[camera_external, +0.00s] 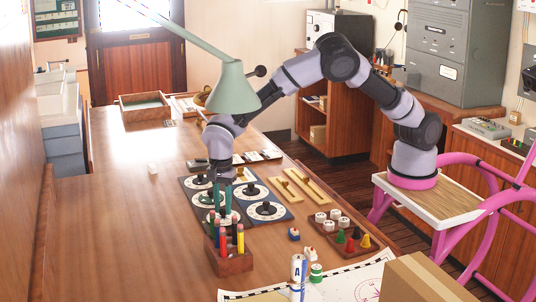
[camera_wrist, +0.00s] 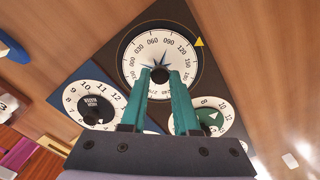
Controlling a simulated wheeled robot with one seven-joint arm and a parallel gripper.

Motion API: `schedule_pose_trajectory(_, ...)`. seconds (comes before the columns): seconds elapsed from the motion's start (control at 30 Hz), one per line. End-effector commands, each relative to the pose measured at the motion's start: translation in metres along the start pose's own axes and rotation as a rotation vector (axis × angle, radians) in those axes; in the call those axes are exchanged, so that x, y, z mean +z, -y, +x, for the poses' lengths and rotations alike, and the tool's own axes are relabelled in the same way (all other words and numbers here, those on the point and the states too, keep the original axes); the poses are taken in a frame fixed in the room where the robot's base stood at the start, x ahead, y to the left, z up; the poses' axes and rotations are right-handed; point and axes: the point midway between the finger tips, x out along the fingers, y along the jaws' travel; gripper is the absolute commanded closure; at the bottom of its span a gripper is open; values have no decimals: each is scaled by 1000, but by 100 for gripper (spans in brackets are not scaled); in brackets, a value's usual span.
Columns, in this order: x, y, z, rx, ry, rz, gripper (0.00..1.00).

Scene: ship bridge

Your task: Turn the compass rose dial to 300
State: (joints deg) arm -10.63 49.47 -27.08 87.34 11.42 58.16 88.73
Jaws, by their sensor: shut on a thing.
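The compass rose dial (camera_wrist: 134,62) is a round white dial on a dark square panel, marked with degree numbers and a blue star. It is in the upper middle of the wrist view. A yellow triangle (camera_wrist: 199,42) sits on the panel just outside the dial, nearest the 120 mark. My gripper (camera_wrist: 160,76) has its teal fingers on either side of the dark central knob and is shut on it. The fingers hide the lower part of the dial. In the external view my gripper (camera_external: 222,207) points down among the dials, partly behind the pencils.
Other dial panels adjoin: one with a black knob (camera_wrist: 92,110) at left, another (camera_wrist: 212,118) at right. A wooden pencil holder (camera_external: 232,262) stands close in front of my gripper. A green lamp (camera_external: 230,90) hangs near my arm.

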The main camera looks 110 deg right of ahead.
Motion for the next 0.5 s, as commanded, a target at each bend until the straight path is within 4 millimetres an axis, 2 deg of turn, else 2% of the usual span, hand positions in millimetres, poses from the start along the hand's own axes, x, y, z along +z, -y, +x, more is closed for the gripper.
schedule_pose_trajectory(0.5, 0, 1, 0, 0, 0, -490, 100)
